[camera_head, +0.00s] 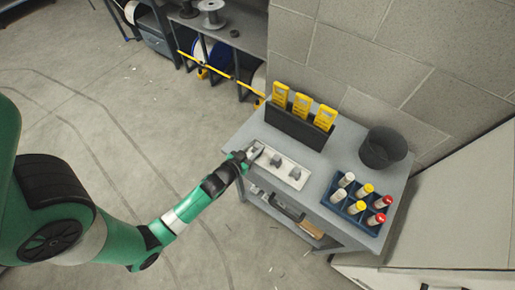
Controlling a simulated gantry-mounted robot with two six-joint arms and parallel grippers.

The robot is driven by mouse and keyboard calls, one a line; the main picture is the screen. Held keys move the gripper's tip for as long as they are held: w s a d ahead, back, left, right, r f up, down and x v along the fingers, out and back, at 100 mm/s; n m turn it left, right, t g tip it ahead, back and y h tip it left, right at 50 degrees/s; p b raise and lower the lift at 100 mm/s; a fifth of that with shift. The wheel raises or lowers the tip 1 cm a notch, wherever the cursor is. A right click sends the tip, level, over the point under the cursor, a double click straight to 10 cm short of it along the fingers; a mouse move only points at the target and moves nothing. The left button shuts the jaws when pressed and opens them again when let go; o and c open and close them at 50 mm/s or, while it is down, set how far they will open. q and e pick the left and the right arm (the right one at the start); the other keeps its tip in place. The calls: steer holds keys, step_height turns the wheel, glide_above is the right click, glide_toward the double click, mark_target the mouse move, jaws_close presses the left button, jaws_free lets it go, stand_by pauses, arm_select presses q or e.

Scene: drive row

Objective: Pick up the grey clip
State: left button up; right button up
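Small grey clips stand in a row on a pale tray (284,172) near the front left edge of the grey workbench (328,165). A middle clip (276,160) and a right-hand clip (295,173) show clearly. My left gripper (252,154) is at the tray's left end, close to the surface. It covers that end, so I cannot tell whether it touches or holds a clip there. Its fingers are too small to tell whether they are open or shut. My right gripper is not in view.
A dark holder (294,129) with yellow devices stands behind the tray. A blue crate (352,207) of capped cylinders stands to the right, with a black bin (383,148) behind it. A wall and cable-drum shelves (225,60) lie at the back. The floor at left is open.

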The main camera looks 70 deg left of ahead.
mark_target(256, 144)
arm_select(q)
jaws_close()
steer(key=shift+r+p, duration=0.4)
steer(key=shift+r, duration=0.3)
steer(key=shift+d+r+p, duration=0.25)
steer(key=shift+r+p, duration=0.15)
steer(key=shift+r, duration=0.8)
steer(key=d+r+p, duration=0.6)
steer(key=d+r, duration=0.3)
steer(key=d, duration=0.4)
steer(key=shift+w+d+r, duration=0.15)
steer(key=shift+w+d, duration=0.05)
steer(key=shift+d, duration=0.05)
